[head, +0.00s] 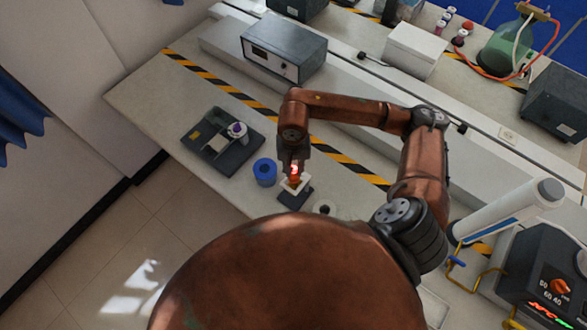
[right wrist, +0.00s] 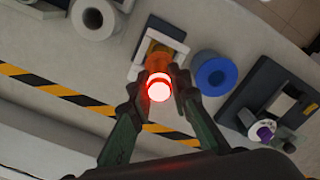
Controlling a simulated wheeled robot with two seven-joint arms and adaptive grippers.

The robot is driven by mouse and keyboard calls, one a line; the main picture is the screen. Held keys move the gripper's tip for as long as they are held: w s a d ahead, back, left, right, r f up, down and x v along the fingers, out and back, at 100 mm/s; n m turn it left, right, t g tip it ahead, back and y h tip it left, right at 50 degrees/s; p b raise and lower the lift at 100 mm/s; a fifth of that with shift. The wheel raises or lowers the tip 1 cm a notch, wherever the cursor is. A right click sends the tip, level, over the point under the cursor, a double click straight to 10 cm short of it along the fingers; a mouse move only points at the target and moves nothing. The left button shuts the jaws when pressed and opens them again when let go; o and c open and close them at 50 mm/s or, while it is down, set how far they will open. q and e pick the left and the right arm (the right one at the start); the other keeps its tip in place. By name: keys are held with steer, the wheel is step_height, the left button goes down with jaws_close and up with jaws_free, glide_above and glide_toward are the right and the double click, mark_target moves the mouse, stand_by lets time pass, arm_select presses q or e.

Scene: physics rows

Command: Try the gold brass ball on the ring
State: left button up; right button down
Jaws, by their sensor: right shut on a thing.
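My right gripper (head: 294,167) is shut on the gold brass ball (right wrist: 160,62), an orange-gold piece with a bright red glowing, near-white end between the fingertips. The right wrist view shows my right gripper (right wrist: 158,92) with one finger on each side of the glowing end. The ring piece (head: 303,188), a pale square frame on a dark base (head: 291,199), is right under the ball; it also shows in the right wrist view (right wrist: 179,34). I cannot tell whether the ball rests on the ring or hangs just over it. My left gripper is out of view.
A blue round spool (head: 265,172) stands close to the left of the ring. A dark tray (head: 236,163) with a purple-topped item (head: 237,130) lies farther left. A pale spool (head: 325,208) is at right. A grey instrument (head: 284,48) stands behind; the table's left end is clear.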

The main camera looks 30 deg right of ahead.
steer(key=shift+f+b, duration=0.75)
steer(key=shift+b, duration=0.3)
stand_by(1.8)
stand_by(1.3)
steer(key=shift+r+p, duration=1.05)
steer(key=shift+r, duration=2.6)
